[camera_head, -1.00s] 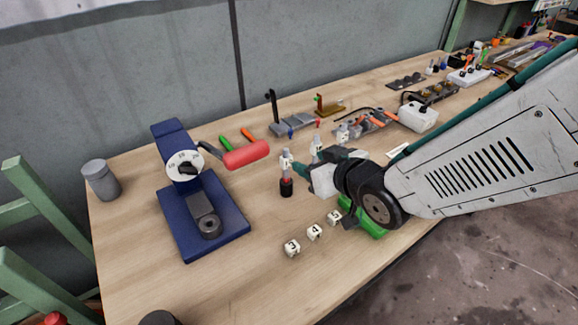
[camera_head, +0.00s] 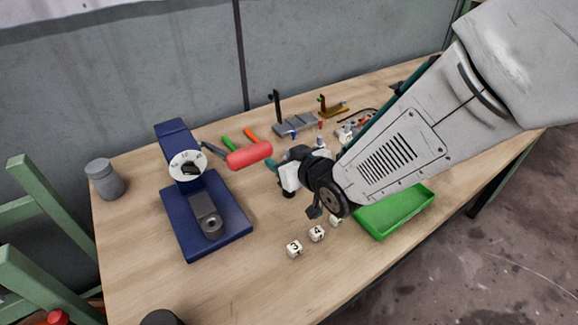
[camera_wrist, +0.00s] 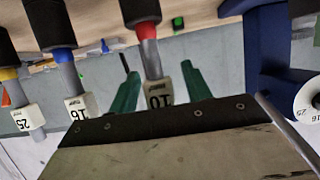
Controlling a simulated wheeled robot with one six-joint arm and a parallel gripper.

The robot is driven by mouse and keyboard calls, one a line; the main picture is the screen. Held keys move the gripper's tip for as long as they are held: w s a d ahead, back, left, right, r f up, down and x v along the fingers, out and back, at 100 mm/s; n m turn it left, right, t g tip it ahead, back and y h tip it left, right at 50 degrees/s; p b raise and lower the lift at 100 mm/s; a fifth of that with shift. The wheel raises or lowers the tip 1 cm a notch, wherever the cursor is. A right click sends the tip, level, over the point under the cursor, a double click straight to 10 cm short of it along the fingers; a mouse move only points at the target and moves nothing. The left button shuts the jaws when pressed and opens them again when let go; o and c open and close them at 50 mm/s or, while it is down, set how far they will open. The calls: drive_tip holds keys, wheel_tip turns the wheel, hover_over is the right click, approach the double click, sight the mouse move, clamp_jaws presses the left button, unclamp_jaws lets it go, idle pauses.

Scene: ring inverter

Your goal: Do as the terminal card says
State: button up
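My gripper (camera_wrist: 160,88) has two green fingers, open and apart. In the wrist view, a metal post with a white block marked 10 (camera_wrist: 158,97), a red band and a black base stands between them, with no clear contact. The head view shows my gripper (camera_head: 281,170) over the table, right of the blue press (camera_head: 230,215). I see no terminal card.
A green tray (camera_head: 395,212) is at the front right, partly under my arm. Number cubes, including 3 (camera_head: 294,249) and 4 (camera_head: 317,233), lie left of it. A grey canister (camera_head: 104,178) stands at left. A grey fixture (camera_head: 295,127) stands at the back.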

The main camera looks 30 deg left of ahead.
clamp_jaws()
